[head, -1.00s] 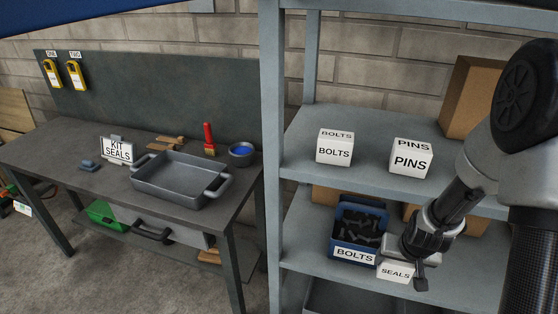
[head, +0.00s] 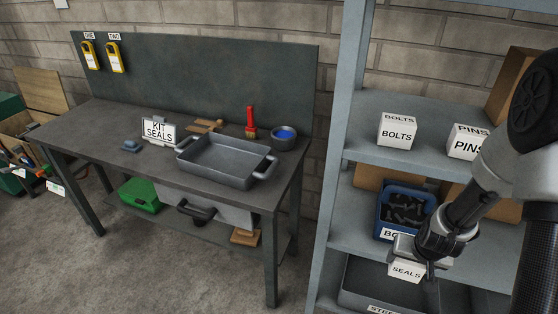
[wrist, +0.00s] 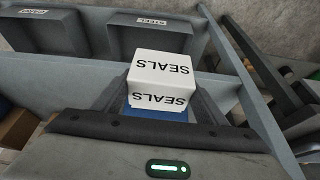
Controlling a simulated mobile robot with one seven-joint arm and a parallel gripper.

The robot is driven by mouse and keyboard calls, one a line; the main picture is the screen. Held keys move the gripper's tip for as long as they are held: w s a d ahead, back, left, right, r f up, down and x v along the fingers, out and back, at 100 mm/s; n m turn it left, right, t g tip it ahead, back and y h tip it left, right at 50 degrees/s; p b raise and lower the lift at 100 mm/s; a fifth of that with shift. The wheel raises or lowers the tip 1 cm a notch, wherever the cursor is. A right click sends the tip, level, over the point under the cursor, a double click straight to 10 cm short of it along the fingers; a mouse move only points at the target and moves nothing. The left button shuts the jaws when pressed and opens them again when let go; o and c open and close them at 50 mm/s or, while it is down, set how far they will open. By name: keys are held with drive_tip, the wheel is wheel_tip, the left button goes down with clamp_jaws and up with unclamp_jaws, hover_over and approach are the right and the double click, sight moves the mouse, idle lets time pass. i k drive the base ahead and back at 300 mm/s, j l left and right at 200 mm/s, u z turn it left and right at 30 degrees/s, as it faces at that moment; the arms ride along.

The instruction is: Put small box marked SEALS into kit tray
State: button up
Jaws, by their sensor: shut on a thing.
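The small white box marked SEALS (head: 406,271) is held in my gripper (head: 418,262), in front of the shelf unit at lower right. In the wrist view the SEALS box (wrist: 160,78) sits between the fingers, its label upside down. My gripper is shut on it. The kit tray (head: 222,168) is a grey, empty pan with two handles on the workbench to the left, well apart from my gripper. A sign reading KIT SEALS (head: 159,131) stands behind its left end.
The shelf unit (head: 350,130) holds a BOLTS box (head: 397,131), a PINS box (head: 467,141) and a blue bin of bolts (head: 404,208). Open floor lies before the bench (head: 80,118).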

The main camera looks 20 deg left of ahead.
sight(232, 165)
drive_tip(key=k+j, duration=0.1)
drive_tip(key=j, duration=0.2)
drive_tip(key=j+z, duration=0.1)
drive_tip(key=j, duration=0.2)
drive_tip(key=k+j, duration=0.15)
drive_tip(key=j, duration=0.15)
drive_tip(key=j+z, duration=0.1)
drive_tip(key=j, duration=0.4)
drive_tip(key=k+j, duration=0.1)
drive_tip(key=j, duration=0.35)
drive_tip(key=j+z, duration=0.15)
drive_tip(key=j, duration=0.35)
drive_tip(key=k+j, duration=0.15)
drive_tip(key=j, duration=0.35)
drive_tip(key=z, duration=0.05)
